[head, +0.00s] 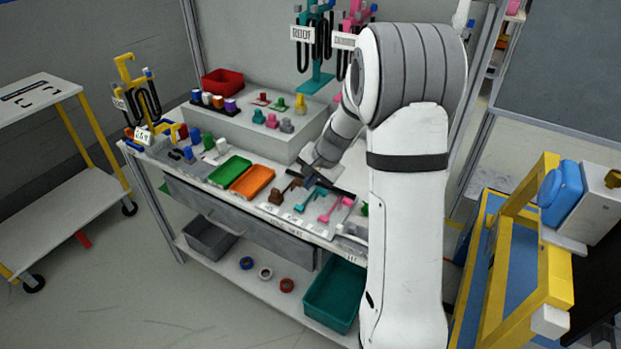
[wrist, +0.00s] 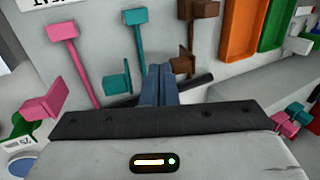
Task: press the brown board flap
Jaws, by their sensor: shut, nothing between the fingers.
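The brown board flap (head: 277,195) lies on the light work surface, to the right of the orange tray, in the head view. In the wrist view, the brown piece (wrist: 205,10) has a square end at the top, a thin stem and a block (wrist: 182,64) at its lower end. My gripper (wrist: 158,72) is shut and empty, its blue fingers together. In the wrist view its tips lie just left of the brown block and right of the teal block; contact cannot be told. In the head view my gripper (head: 309,173) is small, dark and above the board.
A teal flap (head: 306,201) and a pink flap (head: 334,208) stand right of the brown one. An orange tray (head: 252,181) and a green tray (head: 230,171) lie to the left. A grey raised step (head: 268,140) stands behind.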

